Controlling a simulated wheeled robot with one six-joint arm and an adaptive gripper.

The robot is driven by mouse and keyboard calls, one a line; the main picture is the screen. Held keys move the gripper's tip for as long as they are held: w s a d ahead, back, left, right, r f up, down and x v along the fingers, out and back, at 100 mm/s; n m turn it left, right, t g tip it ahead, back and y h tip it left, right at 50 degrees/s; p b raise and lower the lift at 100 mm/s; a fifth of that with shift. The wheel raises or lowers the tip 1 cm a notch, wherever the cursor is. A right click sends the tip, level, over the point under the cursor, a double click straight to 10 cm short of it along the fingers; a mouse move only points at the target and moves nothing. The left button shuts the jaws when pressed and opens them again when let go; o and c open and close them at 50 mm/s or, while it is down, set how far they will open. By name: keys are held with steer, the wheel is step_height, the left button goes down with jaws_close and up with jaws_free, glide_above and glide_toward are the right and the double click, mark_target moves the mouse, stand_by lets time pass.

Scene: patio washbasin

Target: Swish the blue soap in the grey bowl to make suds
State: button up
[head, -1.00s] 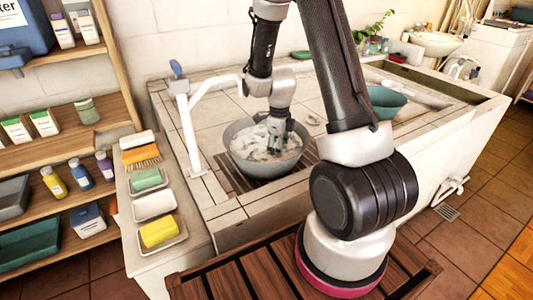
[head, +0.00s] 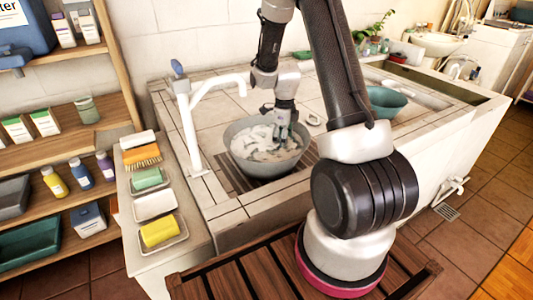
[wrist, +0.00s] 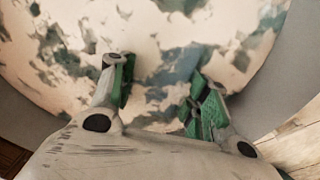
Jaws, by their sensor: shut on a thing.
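The grey bowl (head: 265,174) stands upright on a dark slatted rack in the washbasin. White suds (head: 257,142) with grey-green gaps cover most of what shows inside it. My gripper (head: 284,138) points down into the bowl, right of its middle, with its fingertips at the suds. In the wrist view my gripper (wrist: 162,92) has its two green-padded fingers apart over the white and teal patches, with the bowl's grey wall (wrist: 285,75) around them. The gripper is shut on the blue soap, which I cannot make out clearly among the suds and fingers.
A white tap (head: 190,125) stands just left of the bowl. A ledge at left holds a yellow sponge (head: 159,230), a white bar (head: 155,205), a green bar (head: 147,177) and a brush (head: 141,156). A teal bowl (head: 385,100) sits to the right behind my arm.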

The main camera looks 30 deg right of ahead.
steer(key=shift+s+a, duration=0.4)
steer(key=shift+s, duration=0.2)
steer(key=shift+s+a, duration=0.4)
steer(key=shift+s, duration=0.2)
step_height(320, 180, up, 13)
steer(key=shift+f, duration=0.2)
